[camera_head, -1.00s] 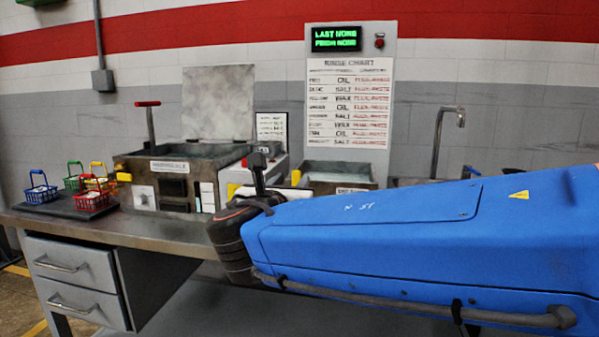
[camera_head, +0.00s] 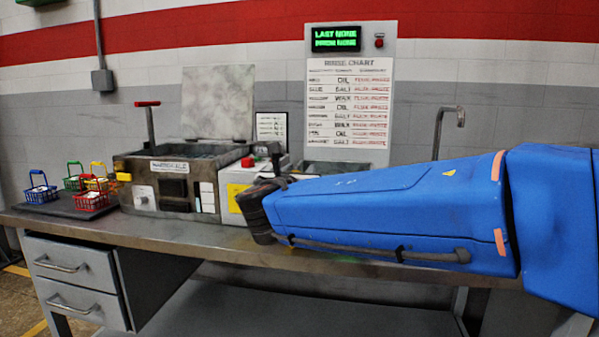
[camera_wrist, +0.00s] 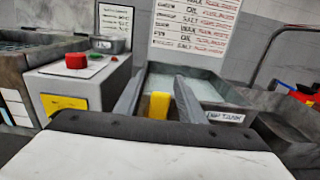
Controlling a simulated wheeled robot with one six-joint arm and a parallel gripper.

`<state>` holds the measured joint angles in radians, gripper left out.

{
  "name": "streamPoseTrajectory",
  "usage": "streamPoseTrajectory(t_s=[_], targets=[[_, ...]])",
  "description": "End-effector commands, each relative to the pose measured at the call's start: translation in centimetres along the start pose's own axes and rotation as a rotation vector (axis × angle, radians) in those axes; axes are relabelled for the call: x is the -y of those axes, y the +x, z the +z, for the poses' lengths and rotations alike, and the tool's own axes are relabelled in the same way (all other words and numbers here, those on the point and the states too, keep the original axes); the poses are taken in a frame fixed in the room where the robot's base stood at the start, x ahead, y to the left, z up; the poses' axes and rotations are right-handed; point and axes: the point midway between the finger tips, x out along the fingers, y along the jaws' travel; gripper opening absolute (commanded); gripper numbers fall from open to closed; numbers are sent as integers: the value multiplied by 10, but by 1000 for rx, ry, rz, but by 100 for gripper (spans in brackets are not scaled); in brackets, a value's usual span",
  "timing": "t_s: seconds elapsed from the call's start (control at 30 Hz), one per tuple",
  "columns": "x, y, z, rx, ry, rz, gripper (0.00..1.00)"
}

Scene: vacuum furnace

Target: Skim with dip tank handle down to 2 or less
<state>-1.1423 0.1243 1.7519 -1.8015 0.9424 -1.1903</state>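The dip tank (camera_wrist: 225,115) is a grey metal trough with pale liquid and a label on its front, ahead of my gripper in the wrist view. In the head view only its back part (camera_head: 338,168) shows above my arm. A yellow handle (camera_wrist: 158,106) stands at the tank's near side. My gripper (camera_wrist: 159,80) is open, with one dark finger on each side of the yellow handle. Gaps show between the fingers and the handle, so I see no grip on it. In the head view my arm hides the fingers and handle.
Left of the dip tank is a white and yellow box with a red button (camera_wrist: 76,61). Farther left stands a larger tank (camera_head: 165,180) with a raised lid. Several coloured baskets sit on a dark tray (camera_head: 60,209). A tap (camera_head: 446,125) rises at the right.

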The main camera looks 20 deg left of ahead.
Motion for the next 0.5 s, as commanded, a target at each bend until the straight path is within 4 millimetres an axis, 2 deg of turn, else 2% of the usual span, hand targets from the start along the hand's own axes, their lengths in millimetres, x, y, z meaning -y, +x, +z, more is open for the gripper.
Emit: streamPoseTrajectory(t_s=[0.03, 0.13, 0.17, 0.37, 0.5], targets=[[0, 0, 0, 0, 0, 0, 29], [0, 0, 0, 0, 0, 0, 5], [0, 0, 0, 0, 0, 0, 0], [1, 0, 0, 0, 9, 0, 0], [6, 0, 0, 1, 76, -1, 0]])
